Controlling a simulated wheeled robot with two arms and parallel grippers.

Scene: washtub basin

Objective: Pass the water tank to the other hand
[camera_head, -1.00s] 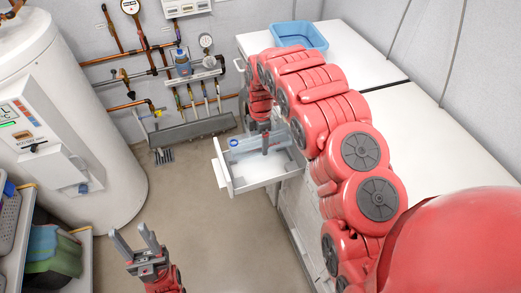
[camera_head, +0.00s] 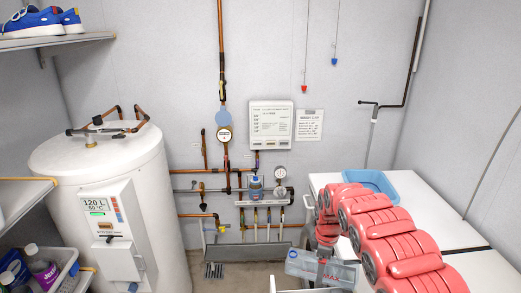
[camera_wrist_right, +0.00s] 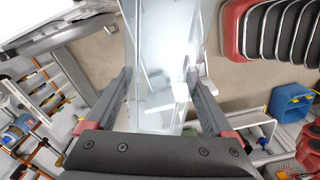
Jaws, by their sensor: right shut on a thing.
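The water tank (camera_head: 340,274) is a clear, boxy container with a red MAX mark, at the bottom of the head view. My right gripper (camera_head: 322,258) reaches down to it from the red arm on the right and is shut on it. In the right wrist view the two fingers of the right gripper (camera_wrist_right: 158,82) stand on either side of the clear tank (camera_wrist_right: 153,30). The tank appears raised above the drawer, whose edge (camera_head: 273,284) just shows below it. My left gripper is outside both current views.
White counters (camera_head: 400,205) with a blue basin (camera_head: 370,183) stand at the right. A white boiler (camera_head: 115,190) stands at the left beside shelves (camera_head: 25,190) with bottles. Copper pipes and gauges line the back wall. Floor shows between boiler and counters.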

